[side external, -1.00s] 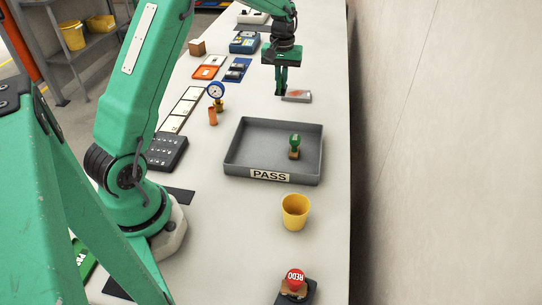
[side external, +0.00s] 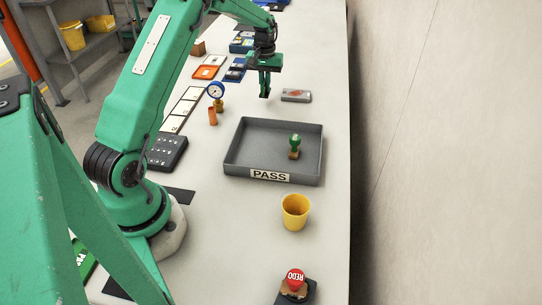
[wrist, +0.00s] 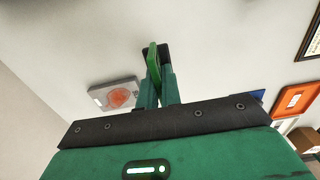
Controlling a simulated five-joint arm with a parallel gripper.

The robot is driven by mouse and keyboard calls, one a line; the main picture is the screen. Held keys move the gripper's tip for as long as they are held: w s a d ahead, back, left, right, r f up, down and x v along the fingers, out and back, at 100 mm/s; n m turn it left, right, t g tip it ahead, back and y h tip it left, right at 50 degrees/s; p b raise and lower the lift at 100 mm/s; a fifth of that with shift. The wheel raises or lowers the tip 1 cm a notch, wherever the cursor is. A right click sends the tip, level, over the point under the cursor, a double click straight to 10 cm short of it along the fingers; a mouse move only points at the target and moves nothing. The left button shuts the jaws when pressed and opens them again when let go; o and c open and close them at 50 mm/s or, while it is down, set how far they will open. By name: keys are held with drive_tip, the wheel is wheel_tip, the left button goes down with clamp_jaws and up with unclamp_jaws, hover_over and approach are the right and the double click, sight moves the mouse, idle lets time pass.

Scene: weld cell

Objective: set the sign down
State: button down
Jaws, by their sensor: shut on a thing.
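My gripper (side external: 264,86) hangs over the far part of the table, left of a flat grey box with an orange-red mark (side external: 296,95). In the wrist view, my gripper (wrist: 157,75) is shut on a thin bright green piece (wrist: 153,62), seen edge-on, which I take for the sign. Its face and any lettering are hidden. In the side view I cannot pick it out from the fingers, and I cannot tell how high it is above the table. The grey box also shows in the wrist view (wrist: 115,96), left of the fingers and apart from them.
A grey PASS tray (side external: 232,160) holds a green-topped stamp (side external: 295,146). A yellow cup (side external: 295,212) and a red REDO stamp (side external: 295,281) stand nearer. Table between gripper and PASS tray is clear.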

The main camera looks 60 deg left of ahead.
sight(265, 93)
drive_tip(key=shift+f, duration=1.8)
drive_tip(key=shift+f, duration=0.1)
drive_tip(key=c, duration=1.6)
unclamp_jaws()
wheel_tip(265, 93, up, 12)
drive_tip(key=shift+r, duration=0.1)
